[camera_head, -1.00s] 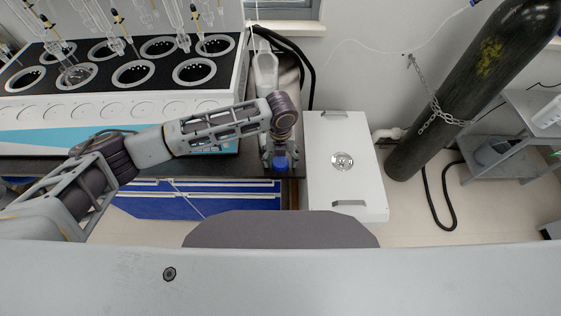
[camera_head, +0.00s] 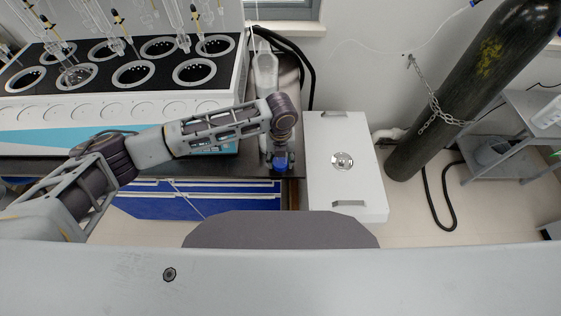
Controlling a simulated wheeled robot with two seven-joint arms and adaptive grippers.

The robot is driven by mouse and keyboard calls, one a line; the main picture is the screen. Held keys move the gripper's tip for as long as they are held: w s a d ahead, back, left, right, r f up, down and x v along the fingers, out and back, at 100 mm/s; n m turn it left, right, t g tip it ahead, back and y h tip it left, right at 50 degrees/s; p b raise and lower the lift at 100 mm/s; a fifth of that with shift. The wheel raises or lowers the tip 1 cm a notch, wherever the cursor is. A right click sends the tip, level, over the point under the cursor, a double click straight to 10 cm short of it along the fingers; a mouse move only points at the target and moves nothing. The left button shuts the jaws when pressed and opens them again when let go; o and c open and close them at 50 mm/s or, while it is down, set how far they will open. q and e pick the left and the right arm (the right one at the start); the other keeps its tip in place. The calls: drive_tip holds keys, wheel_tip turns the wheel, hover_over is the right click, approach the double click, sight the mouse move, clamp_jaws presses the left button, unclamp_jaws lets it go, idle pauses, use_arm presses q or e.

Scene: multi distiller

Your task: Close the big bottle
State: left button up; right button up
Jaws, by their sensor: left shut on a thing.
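My left gripper (camera_head: 281,160) points down at the right front end of the dark bench, below my left wrist. It is shut on a small blue cap (camera_head: 279,162) that shows between its fingers. The big bottle cannot be made out clearly; my gripper and wrist cover the area around the cap. I cannot tell whether the cap touches a bottle neck. My right gripper is not in view.
A white multi-place distiller (camera_head: 60,112) fills the bench at left. A pale clear vessel (camera_head: 265,75) stands behind my wrist. A white box (camera_head: 345,185) stands right of the bench, with a dark gas cylinder (camera_head: 455,100) chained beyond it.

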sight(281, 160)
use_arm(q)
drive_tip(key=shift+r, duration=0.15)
wheel_tip(281, 160, up, 18)
idle(0.7)
drive_tip(key=shift+s, duration=0.1)
idle(0.6)
